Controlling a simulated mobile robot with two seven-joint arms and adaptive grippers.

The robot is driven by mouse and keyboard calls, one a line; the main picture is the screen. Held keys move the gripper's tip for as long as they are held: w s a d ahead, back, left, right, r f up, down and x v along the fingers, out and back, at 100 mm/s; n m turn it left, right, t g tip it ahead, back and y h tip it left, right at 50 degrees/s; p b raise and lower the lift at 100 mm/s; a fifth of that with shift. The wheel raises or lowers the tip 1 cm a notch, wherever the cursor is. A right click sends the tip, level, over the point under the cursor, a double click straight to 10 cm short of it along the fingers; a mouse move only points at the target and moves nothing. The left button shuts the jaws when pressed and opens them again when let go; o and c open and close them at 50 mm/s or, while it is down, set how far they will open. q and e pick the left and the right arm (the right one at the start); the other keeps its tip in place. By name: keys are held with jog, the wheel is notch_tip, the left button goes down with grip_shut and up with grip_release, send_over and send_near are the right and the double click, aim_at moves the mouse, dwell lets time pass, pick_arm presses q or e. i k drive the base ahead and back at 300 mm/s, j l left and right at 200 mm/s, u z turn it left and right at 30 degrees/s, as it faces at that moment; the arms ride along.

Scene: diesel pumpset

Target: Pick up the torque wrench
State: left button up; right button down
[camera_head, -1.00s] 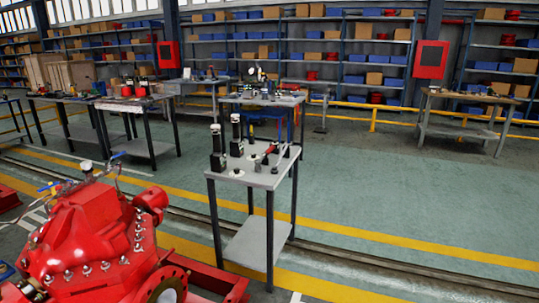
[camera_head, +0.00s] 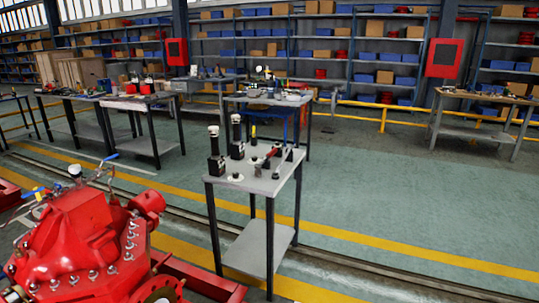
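A small grey two-level table (camera_head: 235,186) stands in the middle of the view. A slim red-and-dark tool (camera_head: 271,154) lies near the middle-right of its top; it could be the torque wrench, but it is too small to tell for sure. Two upright black tools with pale tops, one at the left (camera_head: 215,160) and one behind it (camera_head: 237,145), stand on the same top. Several small dark and metal pieces are around them. Neither of my grippers is in view.
A big red pump casing (camera_head: 75,235) with bolts and valves fills the lower left, close to the table. Workbenches (camera_head: 150,145) stand behind at the left, another (camera_head: 480,97) at the far right. Yellow railing (camera_head: 383,120) and shelves lie behind. Green floor at the right is clear.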

aim_at(258, 166)
jog(key=i+l+u, duration=0.1)
jog(key=i+l, duration=0.35)
jog(key=i+l+u, duration=0.1)
jog(key=i+l, duration=0.35)
jog(key=i+l+u, duration=0.1)
jog(key=i+l, duration=0.85)
jog(key=l, duration=0.15)
jog(key=i+l+u, duration=0.15)
jog(key=i+l, duration=0.25)
jog(key=l, duration=0.15)
